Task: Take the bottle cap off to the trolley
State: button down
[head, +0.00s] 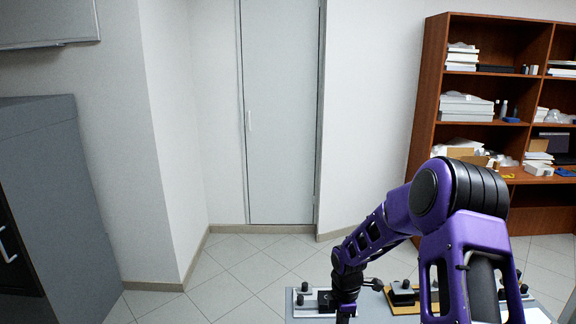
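My purple and black arm reaches down at the lower right of the head view. My gripper (344,314) is at the bottom edge, over a light grey work surface (375,308). Its fingertips are cut off by the frame, so I cannot tell whether it is open or shut, or holds anything. I cannot make out a bottle cap or a bottle. I cannot tell whether the grey surface is the trolley's top.
A metal plate with black knobs (303,296) and a yellow-based black fixture (402,294) lie on the surface, close to my gripper. A brown shelf (432,90) stands back right, a grey cabinet (60,190) left. Tiled floor (235,270) is open before the door (280,120).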

jog(key=shift+s+r, duration=0.1)
jog(key=shift+r, duration=0.05)
jog(key=shift+r+p, duration=2.15)
jog(key=shift+r, duration=0.55)
jog(key=shift+f, duration=0.1)
